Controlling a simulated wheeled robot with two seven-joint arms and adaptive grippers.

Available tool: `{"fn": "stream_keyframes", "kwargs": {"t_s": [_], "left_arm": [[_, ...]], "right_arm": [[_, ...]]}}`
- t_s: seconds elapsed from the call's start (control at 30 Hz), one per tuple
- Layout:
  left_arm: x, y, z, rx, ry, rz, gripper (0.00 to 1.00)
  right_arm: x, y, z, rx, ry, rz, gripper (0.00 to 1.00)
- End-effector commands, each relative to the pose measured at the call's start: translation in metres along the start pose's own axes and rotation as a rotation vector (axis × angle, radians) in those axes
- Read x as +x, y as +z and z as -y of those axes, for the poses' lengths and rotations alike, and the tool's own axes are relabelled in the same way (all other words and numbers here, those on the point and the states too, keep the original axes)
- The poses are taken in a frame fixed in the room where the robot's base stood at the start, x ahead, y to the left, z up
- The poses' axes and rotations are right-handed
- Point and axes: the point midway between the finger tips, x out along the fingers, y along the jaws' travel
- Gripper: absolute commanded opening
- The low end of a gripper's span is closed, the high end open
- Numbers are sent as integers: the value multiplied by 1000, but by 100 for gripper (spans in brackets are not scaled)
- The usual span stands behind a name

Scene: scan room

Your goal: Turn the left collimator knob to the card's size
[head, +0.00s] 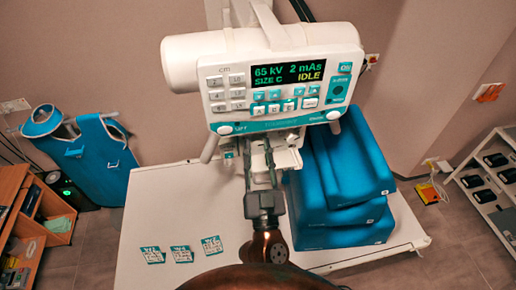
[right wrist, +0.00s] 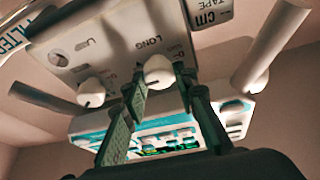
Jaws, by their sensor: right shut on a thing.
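The collimator face shows in the right wrist view with two white knobs. One knob (right wrist: 158,70) has a label that looks like LONG beside it; the other knob (right wrist: 92,92) is to its left in the picture, its label blurred. My right gripper (right wrist: 160,82) is shut on the LONG knob, one finger on each side. In the head view my right gripper (head: 262,145) reaches up under the control panel (head: 280,85), and the held knob cannot be made out. The display (head: 288,74) reads 65 kV, 2 mAs, SIZE C, IDLE. My left gripper is not in view.
Three small cards (head: 182,254) lie on the white table (head: 150,215), their print too small to read. Blue cushions (head: 340,175) are stacked at the table's right. White handles (right wrist: 272,45) stick out beside the collimator. A blue apron (head: 105,160) hangs at the left.

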Motion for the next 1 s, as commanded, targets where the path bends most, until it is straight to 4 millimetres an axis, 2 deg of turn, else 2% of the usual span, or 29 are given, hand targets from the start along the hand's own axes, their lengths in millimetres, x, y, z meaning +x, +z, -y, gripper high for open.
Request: {"fn": "stream_keyframes", "kwargs": {"t_s": [0.27,0.4,0.63,1.0], "left_arm": [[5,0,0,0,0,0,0],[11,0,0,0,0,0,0],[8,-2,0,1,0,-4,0],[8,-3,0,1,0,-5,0]], "right_arm": [[0,2,-1,-31,-13,2,2],[-1,2,-2,-121,-50,-4,2],[0,0,-2,-254,-105,-10,2],[0,0,-1,-275,-115,-12,2]]}}
